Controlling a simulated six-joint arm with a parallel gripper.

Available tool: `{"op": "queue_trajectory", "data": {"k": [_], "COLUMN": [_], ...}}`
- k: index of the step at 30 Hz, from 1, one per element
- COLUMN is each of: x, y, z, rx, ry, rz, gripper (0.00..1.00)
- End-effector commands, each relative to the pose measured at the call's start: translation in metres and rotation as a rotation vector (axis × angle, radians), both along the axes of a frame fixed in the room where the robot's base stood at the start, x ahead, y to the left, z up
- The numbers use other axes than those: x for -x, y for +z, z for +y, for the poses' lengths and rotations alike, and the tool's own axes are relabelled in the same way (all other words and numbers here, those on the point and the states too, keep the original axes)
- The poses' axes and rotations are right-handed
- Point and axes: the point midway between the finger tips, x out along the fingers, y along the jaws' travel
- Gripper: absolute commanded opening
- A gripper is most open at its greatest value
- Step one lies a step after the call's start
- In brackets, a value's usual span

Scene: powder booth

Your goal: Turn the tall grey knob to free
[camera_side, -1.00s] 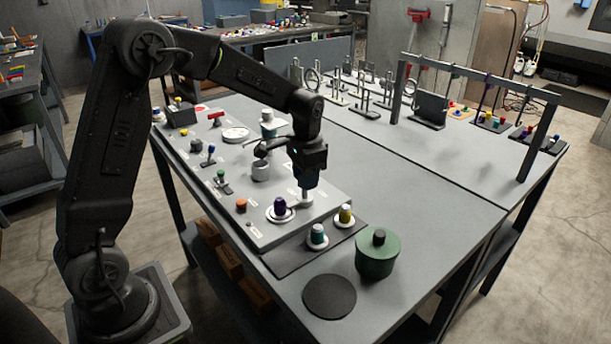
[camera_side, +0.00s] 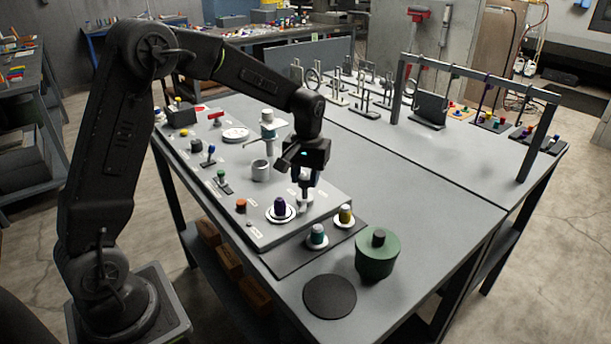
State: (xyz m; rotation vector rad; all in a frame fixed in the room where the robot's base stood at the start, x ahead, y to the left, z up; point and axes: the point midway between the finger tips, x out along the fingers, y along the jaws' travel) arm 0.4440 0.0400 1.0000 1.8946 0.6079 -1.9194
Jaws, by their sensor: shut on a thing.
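My gripper (camera_side: 304,197) points straight down over the right end of the light grey control panel (camera_side: 262,229). Its jaws are shut on the tall grey knob (camera_side: 304,207), of which only the lower part and base show below the fingers. The top of the knob is hidden by the jaws. Small labels lie on the panel around the knob, too small to read.
A grey cup (camera_side: 260,171) and a tall grey post (camera_side: 268,130) stand behind. A green lidded pot (camera_side: 377,256) sits front right.

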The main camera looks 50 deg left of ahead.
Motion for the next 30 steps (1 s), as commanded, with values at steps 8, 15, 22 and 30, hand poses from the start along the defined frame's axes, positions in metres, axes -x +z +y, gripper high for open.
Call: {"op": "queue_trajectory", "data": {"k": [8, 15, 22, 30], "x": [-0.0003, -0.0002, -0.0001, -0.0001], "y": [0.0011, 0.0012, 0.0012, 0.0013], "z": [0.0006, 0.0009, 0.0013, 0.0015], "rx": [0.000, 0.001, 0.001, 0.001], "ry": [0.264, 0.482, 0.652, 0.770], "rz": [-0.001, -0.002, -0.002, -0.002], "gripper": [0.11, 0.11, 0.11, 0.11]}}
